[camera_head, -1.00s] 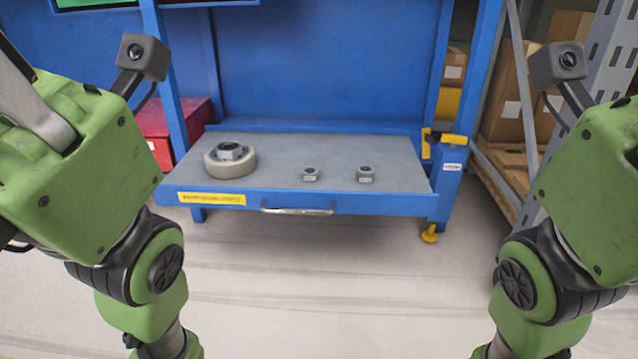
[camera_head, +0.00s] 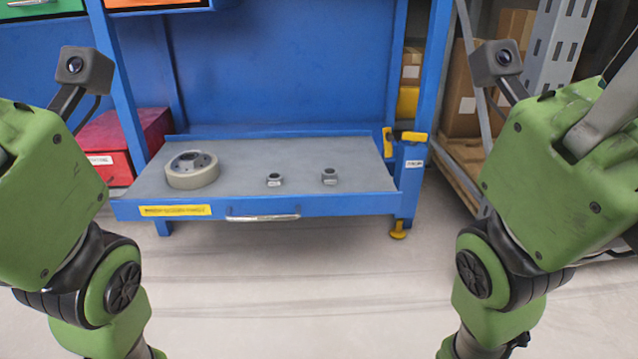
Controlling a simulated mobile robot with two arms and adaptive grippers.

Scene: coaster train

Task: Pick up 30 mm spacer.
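Two small grey nut-like pieces lie on the grey shelf (camera_head: 235,200) of the blue bench: a left piece (camera_head: 275,180) and a right piece (camera_head: 329,176). I cannot tell which, if either, is the 30 mm spacer. A thick beige wheel (camera_head: 192,177) with a dark, holed hub lies flat to their left. My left arm fills the left edge and my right arm the right edge, both well in front of the shelf. The fingertips of both grippers are out of view.
The shelf has a front handle (camera_head: 262,217) and a yellow label (camera_head: 176,211). A red box (camera_head: 125,138) stands on the left. Cardboard boxes (camera_head: 462,100) stand on racking at the right. The floor (camera_head: 290,290) in front is clear.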

